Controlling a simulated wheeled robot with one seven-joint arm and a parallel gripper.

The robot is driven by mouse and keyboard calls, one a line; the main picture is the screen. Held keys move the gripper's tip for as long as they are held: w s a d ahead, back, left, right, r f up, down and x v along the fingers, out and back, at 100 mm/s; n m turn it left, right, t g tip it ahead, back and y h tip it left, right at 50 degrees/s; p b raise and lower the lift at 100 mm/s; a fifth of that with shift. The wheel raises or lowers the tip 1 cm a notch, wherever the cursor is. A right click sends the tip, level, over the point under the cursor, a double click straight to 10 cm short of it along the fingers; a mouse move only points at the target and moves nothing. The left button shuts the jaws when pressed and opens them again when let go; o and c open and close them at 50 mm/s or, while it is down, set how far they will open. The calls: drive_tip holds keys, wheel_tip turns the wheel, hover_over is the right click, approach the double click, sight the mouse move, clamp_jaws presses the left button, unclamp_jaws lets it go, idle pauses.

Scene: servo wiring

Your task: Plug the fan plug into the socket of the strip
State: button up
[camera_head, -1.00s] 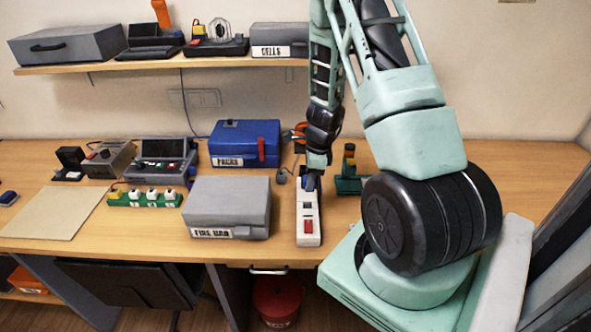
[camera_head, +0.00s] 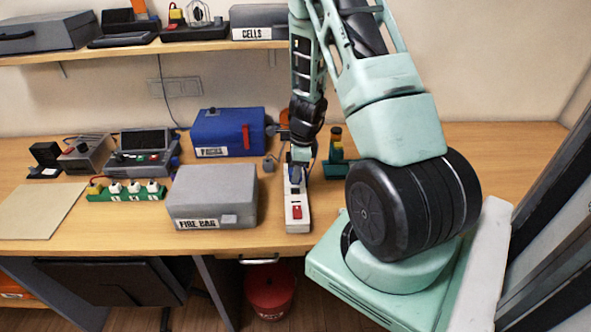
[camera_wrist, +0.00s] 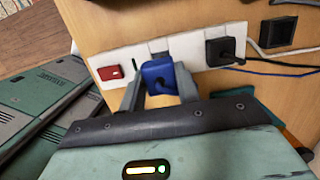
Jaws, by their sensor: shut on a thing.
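The white strip (camera_head: 297,220) lies on the wooden table with its red switch at the near end. In the wrist view the strip (camera_wrist: 193,52) runs across the top, its red switch (camera_wrist: 109,72) at the left. My gripper (camera_wrist: 159,88) is shut on a blue plug (camera_wrist: 157,72), whose body is between the two fingers, over the middle of the strip. Whether its pins are in a socket is hidden. A black plug (camera_wrist: 220,49) sits on the strip to the right. In the head view my gripper (camera_head: 299,168) is over the strip's far half.
A grey box (camera_head: 212,190) stands left of the strip, a blue box (camera_head: 228,131) behind it. A green stand (camera_head: 337,165) is to the right. White, blue and black cables (camera_wrist: 275,66) run right in the wrist view. Free table lies at the far right.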

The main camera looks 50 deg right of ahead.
drive_tip(key=shift+f+b, duration=0.8)
drive_tip(key=shift+f, duration=0.45)
drive_tip(key=shift+f+b, duration=1.15)
drive_tip(key=shift+f, duration=0.1)
idle(0.5)
drive_tip(key=o, duration=1.1)
drive_tip(key=shift+c, duration=0.2)
wheel_tip(320, 180, up, 17)
drive_tip(key=s+d, duration=0.1)
drive_tip(key=s, duration=0.1)
drive_tip(key=shift+d+r+p, duration=0.15)
drive_tip(key=shift+d+p, duration=0.2)
